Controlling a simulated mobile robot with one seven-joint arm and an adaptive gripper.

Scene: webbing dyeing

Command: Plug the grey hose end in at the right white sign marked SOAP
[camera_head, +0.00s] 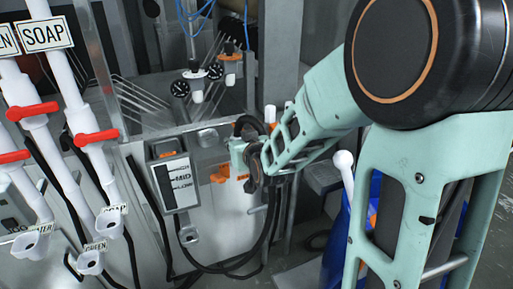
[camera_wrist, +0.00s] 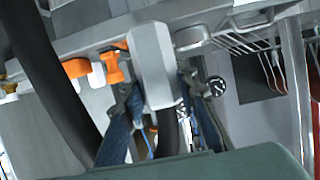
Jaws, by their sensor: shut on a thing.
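My gripper (camera_wrist: 160,115) is shut on the grey hose end (camera_wrist: 151,60), with the black hose running back between the fingers. In the head view my gripper (camera_head: 253,160) is right of the grey panel box, apart from the SOAP outlet. The small white sign marked SOAP (camera_head: 116,210) is at lower left, by a white socket (camera_head: 109,224) at the foot of the right white pipe. A larger SOAP sign (camera_head: 46,36) is higher on that pipe. The hose end's tip is hard to make out in the head view.
Sockets marked GREEN (camera_head: 91,262) and WATER (camera_head: 30,243) are left of the SOAP one. Red valve handles (camera_head: 97,138) stick out above. Black hoses hang below.

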